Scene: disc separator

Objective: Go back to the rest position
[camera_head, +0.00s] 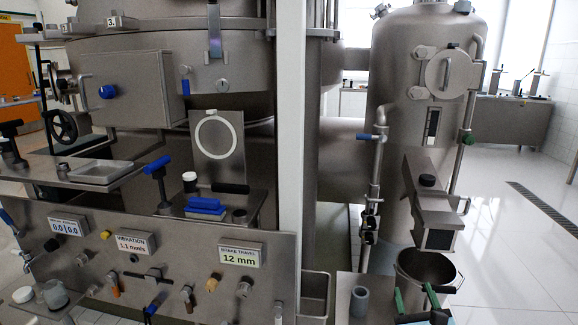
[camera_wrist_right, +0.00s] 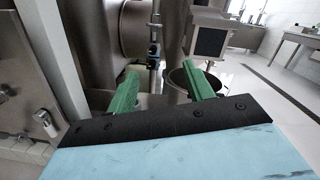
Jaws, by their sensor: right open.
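My right gripper (camera_head: 416,298) is at the lower right of the head view, in front of a round metal bucket (camera_head: 405,283). Its two green fingers are apart, with nothing between them. The right wrist view also shows the spread fingers of this gripper (camera_wrist_right: 161,87), with the bucket (camera_wrist_right: 175,78) beyond them. I cannot tell whether a finger touches the bucket. My left gripper is not in view.
A metal chute (camera_head: 430,195) hangs over the bucket, beside a tall tank (camera_head: 400,110). A control panel (camera_head: 185,265) with displays and several knobs fills the lower left. A grey cup (camera_head: 359,301) stands left of my right gripper. Open white floor (camera_head: 510,240) lies to the right.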

